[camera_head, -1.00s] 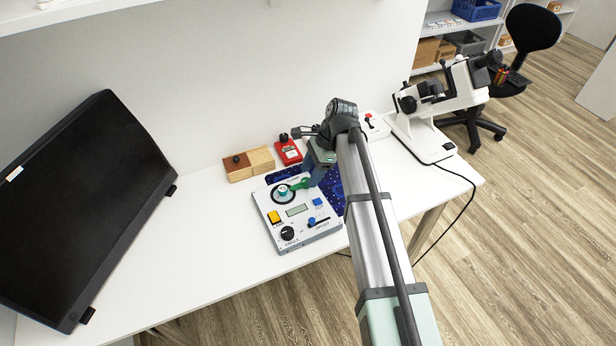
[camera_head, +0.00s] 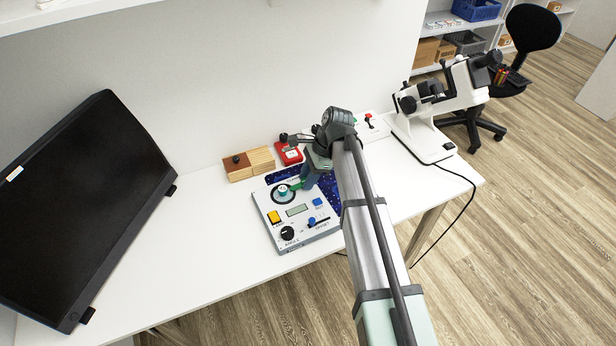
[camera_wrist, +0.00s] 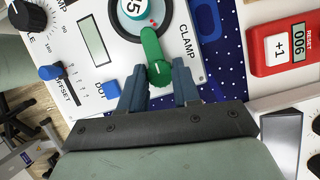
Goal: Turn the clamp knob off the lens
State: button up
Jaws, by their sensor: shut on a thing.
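The green clamp knob (camera_wrist: 151,45) sits beside the word CLAMP on the white panel; it also shows in the head view (camera_head: 297,186). Its upper end reaches the black ring around the round lens (camera_wrist: 133,8), which bears a number cut by the picture edge. In the head view the lens (camera_head: 283,191) is a small teal disc in a dark ring. My gripper (camera_wrist: 160,80) has its two dark blue fingers on either side of the knob's near end and is shut on it. In the head view my gripper (camera_head: 309,178) partly hides the knob.
The white panel (camera_head: 266,221) also carries a yellow button, a black dial, blue controls and a display. A monitor (camera_head: 85,205) is at left, a white instrument (camera_head: 430,135) at right. The table's front left is clear.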

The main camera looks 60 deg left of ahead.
jog(key=c, duration=0.3)
jog(key=shift+c, duration=0.2)
jog(key=shift+n, duration=0.3)
jog(key=n, duration=0.1)
jog(key=n+h, duration=0.1)
jog(key=n, duration=0.1)
jog(key=n+h, duration=0.1)
jog(key=shift+a, duration=0.25)
jog(key=n, duration=0.2)
jog(key=n+t+h, duration=0.1)
jog(key=n, duration=0.1)
jog(key=shift+a+n+h, duration=0.1)
jog(key=shift+n+h, duration=0.2)
jog(key=shift+n, duration=0.1)
jog(key=shift+s+n+t+h, duration=0.1)
jog(key=shift+n+t+h, duration=0.5)
jog(key=shift+n, duration=1.4)
jog(key=o, duration=1.1)
jog(key=shift+c, duration=0.2)
